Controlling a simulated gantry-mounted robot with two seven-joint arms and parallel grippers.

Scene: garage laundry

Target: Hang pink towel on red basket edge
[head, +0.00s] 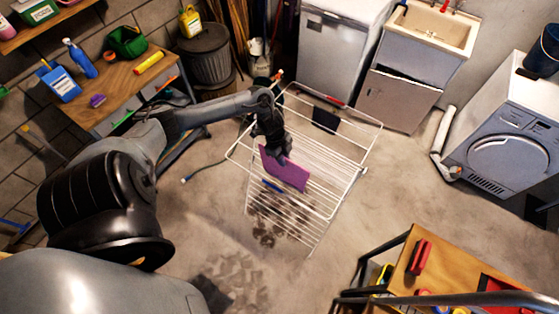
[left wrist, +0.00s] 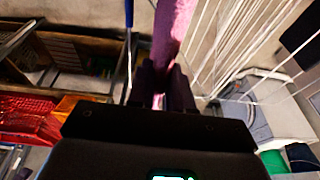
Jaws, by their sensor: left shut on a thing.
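The pink towel (head: 287,173), purple-pink in the head view, is in my left gripper (head: 268,148) over the white drying rack (head: 342,178). In the left wrist view the towel (left wrist: 174,30) runs between the dark fingers of my left gripper (left wrist: 166,85), which are shut on it. I cannot tell whether the towel touches the rack wires. A red mesh basket (left wrist: 25,120) shows at the left of the left wrist view, apart from the towel. I cannot pick it out surely in the head view. My right gripper is not in view.
A dark cloth (head: 325,120) hangs on the rack's far part. A wooden-topped cart (head: 405,284) stands at lower right with a red tool on it. A workbench (head: 125,85) with bottles is at upper left. A washer (head: 508,148) stands at right. Floor between rack and cart is clear.

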